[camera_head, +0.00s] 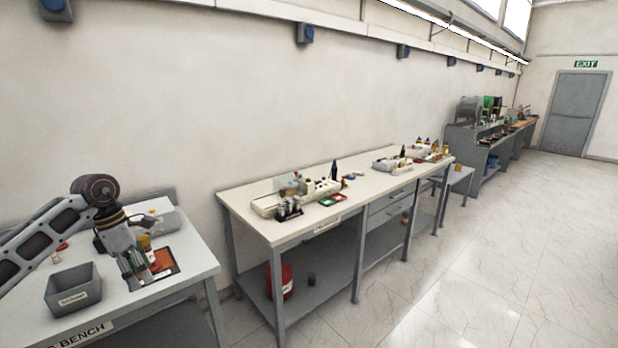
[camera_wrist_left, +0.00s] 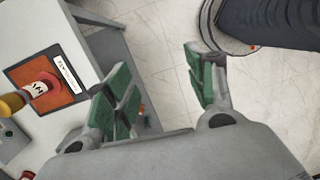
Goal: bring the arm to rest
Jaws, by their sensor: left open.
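My left arm comes in from the left in the head view, bent down at a dark joint. My left gripper (camera_head: 137,277) hangs over the near bench, just right of a grey bin. It is open, with its green-padded fingers apart. In the left wrist view the open gripper (camera_wrist_left: 165,92) shows nothing between its fingers, only floor beyond them. My right gripper is in neither view.
The near bench (camera_head: 200,256) holds a grey bin (camera_head: 74,292) and an orange mat with a dark border (camera_head: 166,264). A red and yellow object (camera_wrist_left: 38,88) stands on the mat. A longer bench (camera_head: 240,214) stands beyond a gap. Open floor lies at right.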

